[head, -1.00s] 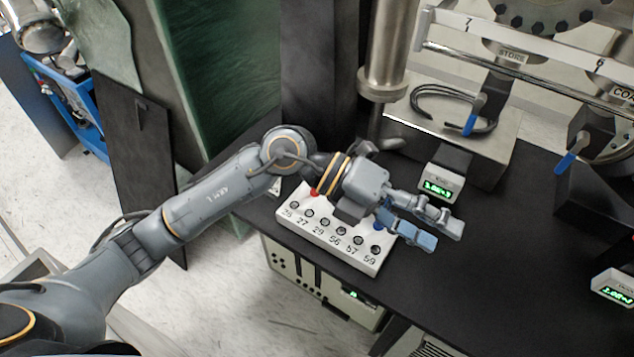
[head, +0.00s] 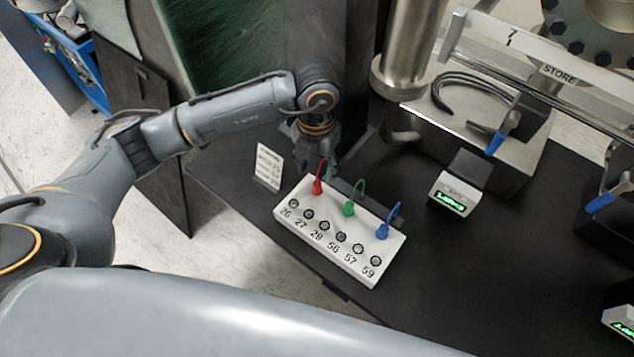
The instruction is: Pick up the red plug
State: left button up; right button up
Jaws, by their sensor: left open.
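The red plug (head: 317,187) stands upright at the back left of a white block (head: 330,222) with a row of numbered round sockets along its front. A thin red cable rises from its top. A green plug (head: 349,208) and a blue plug (head: 382,231) stand to its right on the same block. My left gripper (head: 326,172) points down just behind and above the red plug, close to its cable. It is open, its fingers small and partly hidden by its own wrist. I cannot tell whether it touches the cable. My right gripper is not in view.
A small white printed card (head: 268,166) stands left of the block. A green-lit display (head: 452,196) sits to the right on the black table (head: 440,290). A thick metal column (head: 408,65) rises behind.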

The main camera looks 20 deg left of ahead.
aim_at(317, 183)
pick_arm(q)
jog(key=shift+w+f, duration=0.15)
jog(key=shift+f, duration=0.45)
jog(key=shift+s+d+f+p, duration=0.1)
jog(key=shift+s+f+p, duration=0.1)
jog(key=shift+f+p, duration=0.35)
jog(key=shift+s+f+p, duration=0.15)
jog(key=shift+f+p, duration=0.25)
jog(key=shift+p, duration=0.25)
jog(key=shift+w+f, duration=0.1)
jog(key=shift+f, duration=1.4)
jog(key=c, duration=0.9)
grip_shut()
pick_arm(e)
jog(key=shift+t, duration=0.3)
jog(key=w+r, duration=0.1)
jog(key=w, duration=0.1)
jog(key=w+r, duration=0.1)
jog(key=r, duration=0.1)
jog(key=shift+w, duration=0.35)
